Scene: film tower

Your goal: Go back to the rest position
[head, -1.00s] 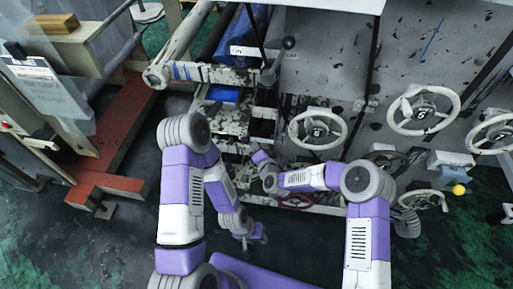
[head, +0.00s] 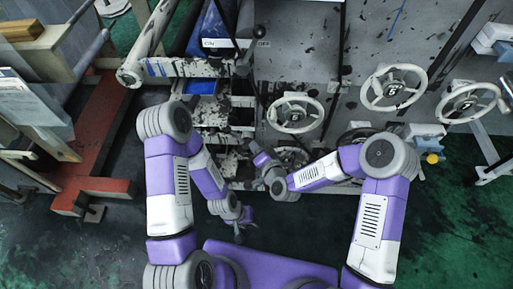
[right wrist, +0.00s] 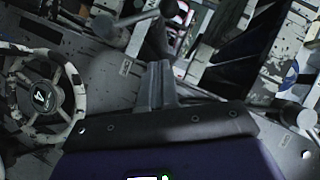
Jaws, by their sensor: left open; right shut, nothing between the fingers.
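My left gripper (head: 240,232) hangs low in the head view, over the dark floor in front of the machine. It is small there; it looks open with nothing held. My right gripper (head: 256,149) is higher, near the front of the grey machine (head: 300,62). In the right wrist view its fingers (right wrist: 155,84) are together and empty, with machine parts behind them. Both forearms (head: 325,172) are bent inward in front of my body.
White handwheels (head: 323,110) stick out from the machine front, several to the right. One, marked 4, shows in the right wrist view (right wrist: 68,127). A red-brown base frame (head: 102,140) and a cart with clear sheets stand at the left. Green floor (head: 450,240) is clear at the lower right.

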